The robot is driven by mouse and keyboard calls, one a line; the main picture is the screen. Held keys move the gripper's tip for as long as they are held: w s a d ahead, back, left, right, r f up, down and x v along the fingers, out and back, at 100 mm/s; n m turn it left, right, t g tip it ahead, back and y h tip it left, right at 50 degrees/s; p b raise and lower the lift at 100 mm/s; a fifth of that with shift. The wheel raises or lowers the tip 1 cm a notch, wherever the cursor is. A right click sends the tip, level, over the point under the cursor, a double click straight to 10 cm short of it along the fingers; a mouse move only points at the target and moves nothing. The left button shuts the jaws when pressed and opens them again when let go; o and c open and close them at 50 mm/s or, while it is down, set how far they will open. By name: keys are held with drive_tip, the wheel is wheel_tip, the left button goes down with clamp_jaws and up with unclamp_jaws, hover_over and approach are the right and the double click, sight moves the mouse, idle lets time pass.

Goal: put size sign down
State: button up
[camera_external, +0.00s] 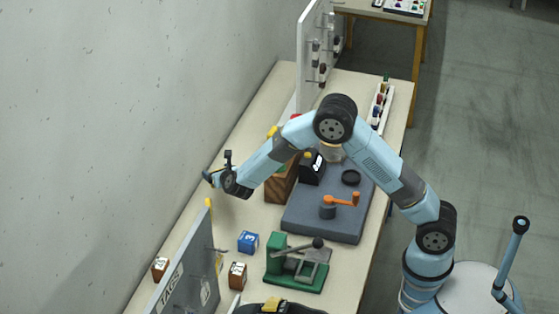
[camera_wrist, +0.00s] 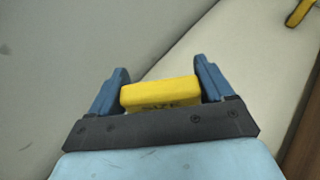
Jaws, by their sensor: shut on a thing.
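The yellow size sign (camera_wrist: 160,93) is between the two blue fingers of my gripper (camera_wrist: 162,80) in the wrist view. Dark lettering that seems to read SIZE shows on its near face. My gripper is shut on it. In the external view my gripper (camera_external: 208,177) is at the left side of the long table, near the wall and above the pale tabletop. I cannot make out the sign there. Whether the sign touches the table is not clear.
A grey TAGS panel (camera_external: 185,275) stands in front of my gripper. A blue cube (camera_external: 248,242), brown cubes (camera_external: 237,276) and a green lever press (camera_external: 297,264) are nearby. A wooden block (camera_external: 281,184) and grey mat (camera_external: 310,219) lie to the right. Bare tabletop (camera_external: 232,214) shows between.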

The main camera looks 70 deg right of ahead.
drive_tip(key=shift+f, duration=2.8)
drive_tip(key=o, duration=0.8)
